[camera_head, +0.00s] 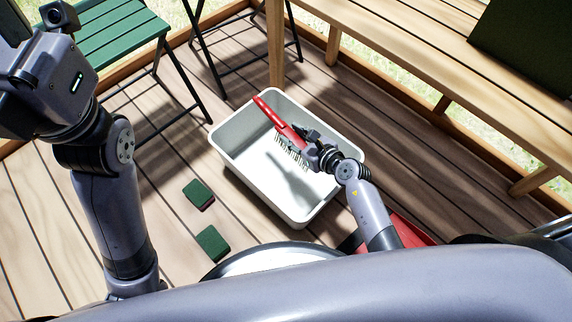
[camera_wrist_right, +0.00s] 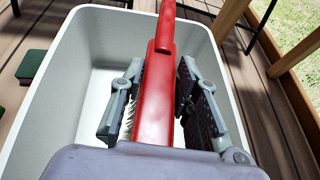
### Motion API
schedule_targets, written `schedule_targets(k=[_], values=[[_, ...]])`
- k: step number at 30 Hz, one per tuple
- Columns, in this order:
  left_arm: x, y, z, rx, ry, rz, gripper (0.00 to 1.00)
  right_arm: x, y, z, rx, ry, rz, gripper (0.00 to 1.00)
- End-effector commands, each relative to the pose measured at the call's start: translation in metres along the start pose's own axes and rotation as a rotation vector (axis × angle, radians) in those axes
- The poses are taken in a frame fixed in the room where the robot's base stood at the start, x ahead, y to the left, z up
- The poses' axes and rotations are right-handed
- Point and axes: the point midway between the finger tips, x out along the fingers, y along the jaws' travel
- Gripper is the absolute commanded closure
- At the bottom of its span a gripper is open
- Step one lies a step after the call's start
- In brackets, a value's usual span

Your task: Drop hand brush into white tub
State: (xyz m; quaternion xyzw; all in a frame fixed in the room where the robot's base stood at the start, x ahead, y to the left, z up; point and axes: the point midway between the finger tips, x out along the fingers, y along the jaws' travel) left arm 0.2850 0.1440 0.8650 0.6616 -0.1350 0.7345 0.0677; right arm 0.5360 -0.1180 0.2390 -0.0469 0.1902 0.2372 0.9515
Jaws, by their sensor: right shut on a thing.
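The hand brush (camera_head: 278,121) is red with pale bristles. My right gripper (camera_head: 311,146) is shut on it and holds it over the white tub (camera_head: 226,165), bristles facing down. In the right wrist view the brush (camera_wrist_right: 155,95) lies between the two fingers of my right gripper (camera_wrist_right: 155,105), its handle pointing away from me. The tub's rim (camera_wrist_right: 52,85) and pale inside show around it. The tub stands on the wooden deck and looks empty apart from shadow. My left arm rises at the left of the head view; its fingers are out of the picture.
Two green sponge-like blocks (camera_head: 198,194) lie on the deck left of the tub. A green folding chair (camera_head: 118,38) stands at the upper left. A wooden bench (camera_head: 440,50) runs along the right. A red object (camera_head: 412,232) shows partly behind my right arm.

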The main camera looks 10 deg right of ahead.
Motion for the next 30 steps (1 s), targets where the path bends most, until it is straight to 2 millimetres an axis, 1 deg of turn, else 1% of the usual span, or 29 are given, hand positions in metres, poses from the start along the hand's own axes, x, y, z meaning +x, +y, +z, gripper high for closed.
schedule_targets(k=[9,10,20,30], values=[[0.0015,0.0003,-0.0006,0.001,0.004,0.002,0.6,0.0003,-0.0001,0.0005,0.0,-0.002,-0.001,1.0],[0.0015,0.0003,-0.0006,0.001,0.004,0.002,0.6,0.0003,-0.0001,0.0005,0.0,-0.002,-0.001,0.69],[0.0013,0.0004,-0.0004,0.0,0.004,0.002,0.6,0.0003,0.0,-0.0002,0.0,-0.001,0.0,0.47],[0.0011,-0.0001,-0.0013,0.001,0.006,0.001,0.6,-0.002,0.0,-0.0018,0.0,0.001,0.0,0.47]])
